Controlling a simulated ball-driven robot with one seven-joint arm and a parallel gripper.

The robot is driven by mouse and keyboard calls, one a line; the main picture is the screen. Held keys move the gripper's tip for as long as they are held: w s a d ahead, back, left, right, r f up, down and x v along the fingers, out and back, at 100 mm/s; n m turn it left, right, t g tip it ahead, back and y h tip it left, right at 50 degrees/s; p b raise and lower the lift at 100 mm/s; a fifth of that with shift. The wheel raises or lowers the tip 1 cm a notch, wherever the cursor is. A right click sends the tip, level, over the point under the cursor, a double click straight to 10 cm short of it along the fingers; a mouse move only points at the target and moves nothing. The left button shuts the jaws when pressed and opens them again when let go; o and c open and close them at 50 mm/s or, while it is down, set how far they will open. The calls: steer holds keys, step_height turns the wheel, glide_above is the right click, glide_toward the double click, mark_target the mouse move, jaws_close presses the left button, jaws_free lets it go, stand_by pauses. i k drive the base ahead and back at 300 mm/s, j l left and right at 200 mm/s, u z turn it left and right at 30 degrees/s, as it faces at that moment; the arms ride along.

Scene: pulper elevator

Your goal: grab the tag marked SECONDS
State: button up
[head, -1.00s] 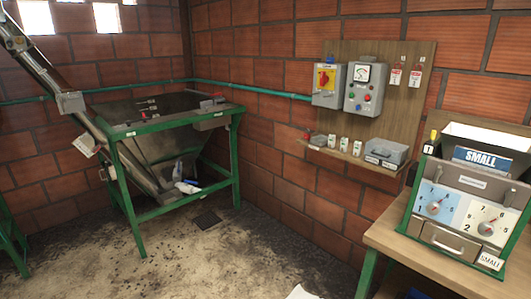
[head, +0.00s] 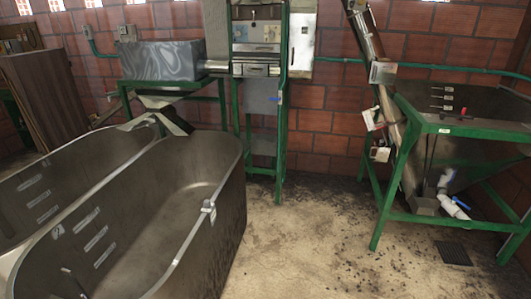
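I cannot make out a tag marked SECONDS in the head view. A small white and red piece (head: 372,118) and a small white piece (head: 380,154) are at the slanted elevator tube (head: 390,105); any writing on them is too small to read. A row of small dark pieces with pale marks (head: 448,97) shows at the hopper's inner wall, also unreadable. My gripper is not in view.
Two deep grey tanks (head: 228,185) fill the left foreground. A green-framed machine (head: 257,70) stands at the back wall. A green-framed hopper (head: 470,130) stands at right. Concrete floor (head: 310,225) is open between them, with a drain grate (head: 453,252) near the hopper.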

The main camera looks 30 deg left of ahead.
mark_target(210, 207)
steer(key=i+j+u, duration=0.2)
steer(key=i+u, duration=1)
steer(key=i+l+u, duration=0.2)
steer(key=i+u, duration=0.95)
steer(key=i+l+u, duration=0.15)
steer(key=u, duration=0.2)
steer(key=i, duration=0.1)
